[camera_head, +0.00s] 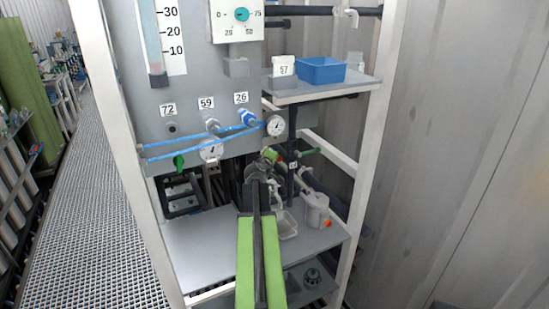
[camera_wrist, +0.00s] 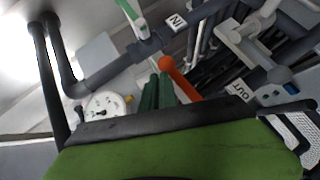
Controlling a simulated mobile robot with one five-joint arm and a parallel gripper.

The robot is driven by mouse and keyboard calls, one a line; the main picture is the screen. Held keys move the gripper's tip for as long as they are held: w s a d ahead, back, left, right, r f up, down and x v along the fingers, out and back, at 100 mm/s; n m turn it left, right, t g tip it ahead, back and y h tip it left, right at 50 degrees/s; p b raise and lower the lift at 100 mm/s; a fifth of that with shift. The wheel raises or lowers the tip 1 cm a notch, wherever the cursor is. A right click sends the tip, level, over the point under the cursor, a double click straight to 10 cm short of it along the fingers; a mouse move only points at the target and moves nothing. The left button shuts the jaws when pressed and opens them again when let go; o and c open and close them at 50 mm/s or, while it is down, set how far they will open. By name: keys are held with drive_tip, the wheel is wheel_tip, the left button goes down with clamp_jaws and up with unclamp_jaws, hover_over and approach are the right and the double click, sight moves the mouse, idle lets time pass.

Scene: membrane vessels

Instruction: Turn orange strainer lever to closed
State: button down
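An orange lever (camera_wrist: 180,78) shows in the wrist view, slanting down to the right below the pipe with the "IN" label. Its lower end is hidden behind the dark edge of my gripper body. Two dark green pieces, seemingly the fingers of my gripper (camera_wrist: 158,92), stand close together just left of the lever. I cannot tell whether they touch it, and nothing clear shows between them. In the head view my gripper (camera_head: 266,160) is at the pipes below the panel, with the lever mostly hidden behind it.
A round gauge (camera_wrist: 106,104) is left of the fingers. Pipes with an "OUT" label (camera_wrist: 241,92) crowd the right. In the head view a grey canister with an orange part (camera_head: 316,208) stands on the lower shelf (camera_head: 205,245). A blue bin (camera_head: 322,70) sits on the upper shelf.

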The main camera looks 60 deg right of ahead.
drive_tip(key=p+v, duration=0.3)
drive_tip(key=v, duration=0.9)
